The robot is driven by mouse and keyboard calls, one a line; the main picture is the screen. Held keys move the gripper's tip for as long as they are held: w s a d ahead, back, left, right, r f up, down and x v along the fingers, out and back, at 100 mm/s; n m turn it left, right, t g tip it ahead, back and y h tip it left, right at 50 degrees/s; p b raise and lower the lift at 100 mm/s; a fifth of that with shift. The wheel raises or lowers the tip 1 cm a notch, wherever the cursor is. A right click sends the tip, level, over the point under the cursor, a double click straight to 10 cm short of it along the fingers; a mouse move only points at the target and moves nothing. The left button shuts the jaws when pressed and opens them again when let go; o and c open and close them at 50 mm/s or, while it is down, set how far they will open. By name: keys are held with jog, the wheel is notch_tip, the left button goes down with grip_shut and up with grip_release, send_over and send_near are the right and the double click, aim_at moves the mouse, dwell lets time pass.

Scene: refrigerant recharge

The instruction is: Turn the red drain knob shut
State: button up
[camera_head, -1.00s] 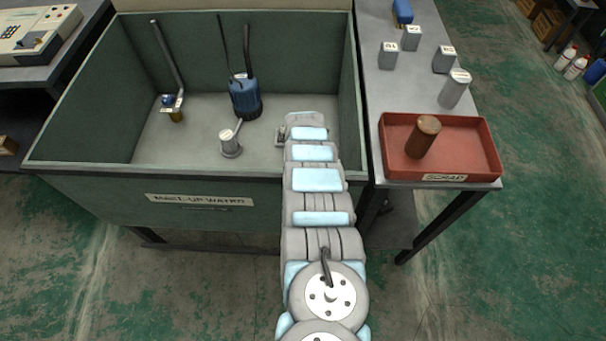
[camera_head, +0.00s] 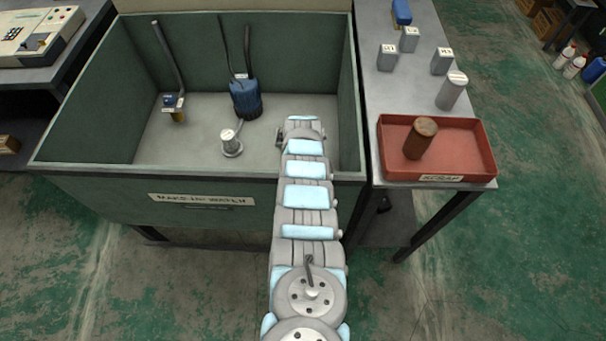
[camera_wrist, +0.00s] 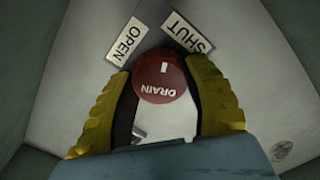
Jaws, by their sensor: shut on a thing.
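The red drain knob (camera_wrist: 160,84) is in the wrist view, with the word DRAIN and a short white mark on its face. The mark points up in the picture, between the OPEN label (camera_wrist: 127,42) on the left and the SHUT label (camera_wrist: 189,33) on the right. My gripper (camera_wrist: 158,70) has its yellow ribbed fingers on the knob's left and right sides, shut on it. In the head view my arm reaches over the front wall of the green make-up water tank (camera_head: 100,183). The knob is hidden there.
Inside the tank stand a blue pump (camera_head: 246,100) and a small grey fitting (camera_head: 231,142). A red scrap tray (camera_head: 450,170) holding a rusty brown cylinder (camera_head: 420,138) sits on the bench to the right, with several grey labelled parts behind it.

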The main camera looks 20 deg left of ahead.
jog(key=m, duration=0.5)
jog(key=shift+f, duration=0.1)
jog(key=shift+m, duration=0.3)
dwell(0.4)
jog(key=o, duration=1.2)
jog(key=shift+o, duration=0.2)
jog(key=shift+r, duration=0.2)
jog(key=shift+w+a+r, duration=0.1)
jog(key=shift+r, duration=0.25)
notch_tip(320, 180, up, 11)
jog(key=shift+r, duration=0.1)
